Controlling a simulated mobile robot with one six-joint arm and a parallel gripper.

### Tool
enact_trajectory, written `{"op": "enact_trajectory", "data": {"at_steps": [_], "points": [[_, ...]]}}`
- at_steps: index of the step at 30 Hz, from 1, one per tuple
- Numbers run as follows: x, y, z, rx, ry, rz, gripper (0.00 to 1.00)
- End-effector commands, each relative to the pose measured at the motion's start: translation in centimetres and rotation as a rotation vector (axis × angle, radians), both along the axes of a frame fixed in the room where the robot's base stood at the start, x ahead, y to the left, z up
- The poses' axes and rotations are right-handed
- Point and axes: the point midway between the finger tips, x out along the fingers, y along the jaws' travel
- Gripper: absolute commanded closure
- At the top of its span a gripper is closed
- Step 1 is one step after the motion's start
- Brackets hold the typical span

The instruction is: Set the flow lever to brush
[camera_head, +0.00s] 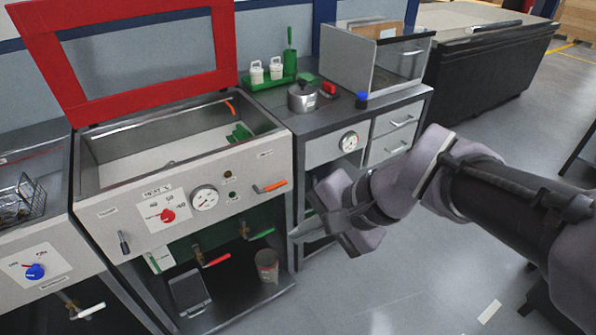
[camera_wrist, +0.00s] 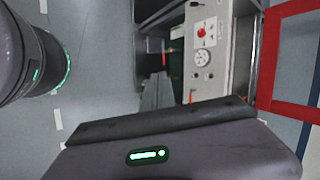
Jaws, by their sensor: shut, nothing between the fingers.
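The washer cabinet's front panel (camera_head: 190,205) carries an orange-handled lever (camera_head: 270,187) at its right, pointing right and slightly up, and a black-gripped lever (camera_head: 123,242) at its left, hanging down. Below are a red-handled valve lever (camera_head: 214,259) and a green-handled valve lever (camera_head: 260,234). The labels are too small to read, so I cannot tell which is the flow lever or where brush is marked. My gripper (camera_head: 293,235) is shut and empty, in front of the cabinet's right side and apart from the levers. It also shows in the wrist view (camera_wrist: 157,92).
A red-framed lid (camera_head: 140,50) stands open above the basin. The panel has a red knob (camera_head: 167,215) and a gauge (camera_head: 204,198). A can (camera_head: 267,266) stands on the lower shelf. A side counter (camera_head: 335,110) holds a pot (camera_head: 301,97). Open floor lies in front.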

Motion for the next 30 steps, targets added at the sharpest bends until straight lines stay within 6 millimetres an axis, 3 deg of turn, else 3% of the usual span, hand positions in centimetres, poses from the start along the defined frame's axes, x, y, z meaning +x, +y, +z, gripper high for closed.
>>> {"op": "enact_trajectory", "data": {"at_steps": [5, 10, 14, 18, 21, 24, 27, 30], "points": [[6.6, 4.3, -0.1, 0.248, 0.157, -0.092, 1.0], [16.0, 8.3, -2.7, 0.561, 0.332, -0.259, 1.0], [23.9, 9.8, -7.9, 0.81, 0.448, -0.448, 1.0], [30.4, 9.0, -16.5, 1.044, 0.526, -0.691, 1.0], [33.0, 7.3, -23.1, 1.171, 0.545, -0.862, 1.0], [33.8, 5.4, -28.7, 1.256, 0.542, -1.0, 1.0], [33.9, 3.9, -32.2, 1.304, 0.532, -1.088, 1.0], [33.9, 3.2, -33.7, 1.324, 0.525, -1.127, 1.0]]}}
